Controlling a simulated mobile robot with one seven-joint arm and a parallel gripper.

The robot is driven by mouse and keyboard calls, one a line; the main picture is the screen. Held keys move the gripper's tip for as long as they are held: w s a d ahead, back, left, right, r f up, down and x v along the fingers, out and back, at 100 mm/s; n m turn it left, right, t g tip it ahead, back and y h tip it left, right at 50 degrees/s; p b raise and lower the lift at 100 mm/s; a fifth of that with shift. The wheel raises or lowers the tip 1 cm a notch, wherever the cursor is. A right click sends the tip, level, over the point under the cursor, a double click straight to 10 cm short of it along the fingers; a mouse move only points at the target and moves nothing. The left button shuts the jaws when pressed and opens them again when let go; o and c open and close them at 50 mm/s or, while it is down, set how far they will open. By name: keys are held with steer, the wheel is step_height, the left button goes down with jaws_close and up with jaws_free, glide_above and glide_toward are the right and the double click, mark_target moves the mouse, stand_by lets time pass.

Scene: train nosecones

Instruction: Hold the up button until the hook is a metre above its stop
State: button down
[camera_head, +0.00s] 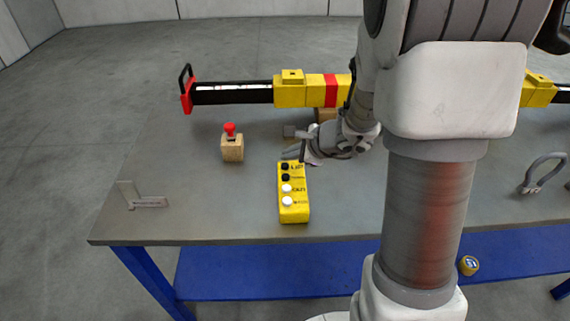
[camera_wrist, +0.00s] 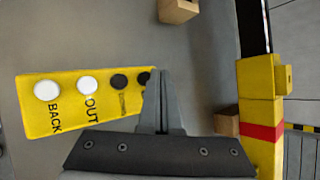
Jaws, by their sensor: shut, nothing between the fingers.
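A yellow control box (camera_head: 293,207) lies on the grey table, with two black buttons and two white buttons in a row. The up button (camera_head: 285,166) is the black one at its far end. My gripper (camera_head: 303,157) is shut and empty, close beside that end. In the wrist view the box (camera_wrist: 40,110) reads BACK and OUT by its white buttons. The shut fingertips (camera_wrist: 160,74) there partly cover the end black button (camera_wrist: 144,78). I cannot tell whether they touch it. I see no crane hook in either view.
A red button on a wooden block (camera_head: 232,150) stands left of the box. A long yellow and black bar with a red end (camera_head: 300,92) lies behind. A metal bracket (camera_head: 145,201) is at the left, a grey shackle (camera_head: 545,172) at the right.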

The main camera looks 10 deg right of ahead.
steer(key=shift+f, duration=0.1)
steer(key=shift+f+b, duration=0.35)
steer(key=shift+b, duration=0.3)
